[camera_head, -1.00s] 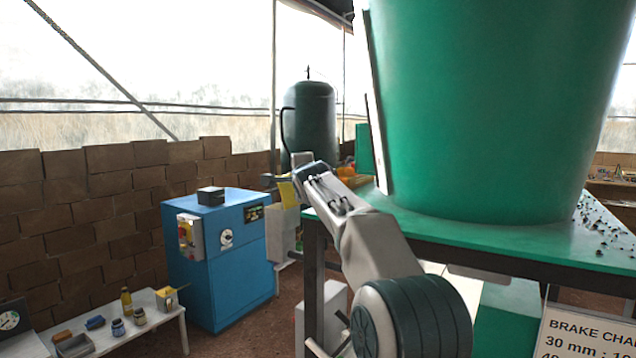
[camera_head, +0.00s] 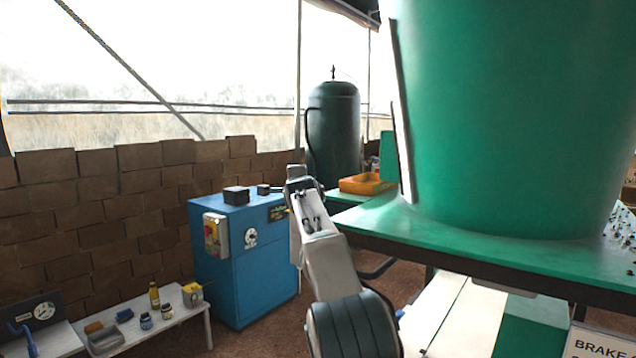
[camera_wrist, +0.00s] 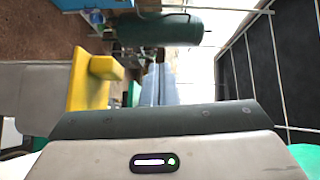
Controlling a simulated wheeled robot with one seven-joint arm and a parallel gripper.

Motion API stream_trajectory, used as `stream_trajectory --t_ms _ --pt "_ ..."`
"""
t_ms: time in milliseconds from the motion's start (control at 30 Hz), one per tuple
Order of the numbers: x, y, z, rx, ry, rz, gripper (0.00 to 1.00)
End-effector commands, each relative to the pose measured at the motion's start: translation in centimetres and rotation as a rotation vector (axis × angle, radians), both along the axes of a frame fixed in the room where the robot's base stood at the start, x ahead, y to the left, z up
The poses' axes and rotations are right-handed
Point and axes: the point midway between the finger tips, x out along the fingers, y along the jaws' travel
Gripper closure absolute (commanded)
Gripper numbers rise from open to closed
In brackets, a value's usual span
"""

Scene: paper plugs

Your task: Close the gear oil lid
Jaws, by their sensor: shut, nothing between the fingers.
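No gear oil label or open lid can be read in these frames. On a low white bench at the lower left stand a yellow bottle (camera_head: 154,296), small jars (camera_head: 146,321) and a yellow container (camera_head: 192,295). They are too small to tell which is the gear oil. My gripper (camera_head: 292,180) is at the far end of my raised arm, in front of the blue cabinet's right side and well above the bench. Its fingertips are not clear; it is shut and holds nothing.
A large green bin (camera_head: 510,110) stands on a green table (camera_head: 440,232) at right, close to my arm. An orange tray (camera_head: 366,184) lies behind. Brown floor (camera_head: 265,328) shows between.

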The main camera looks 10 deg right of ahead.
Motion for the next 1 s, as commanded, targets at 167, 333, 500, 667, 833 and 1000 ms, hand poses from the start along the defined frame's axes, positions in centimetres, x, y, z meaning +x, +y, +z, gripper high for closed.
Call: stream_trajectory --t_ms 167,333,500,667,833,1000 --pt "0.7 -0.5 -0.3 -0.057 0.058 -0.013 1.0" --pt "1.0 -0.4 -1.1 -0.127 0.125 -0.018 1.0" --pt "1.2 0.0 -1.7 -0.169 0.167 -0.017 1.0" --pt "1.2 0.1 -2.1 -0.188 0.187 -0.017 1.0" --pt "1.3 0.1 -2.2 -0.195 0.191 -0.017 1.0" --pt "1.3 0.1 -2.3 -0.194 0.191 -0.017 1.0"
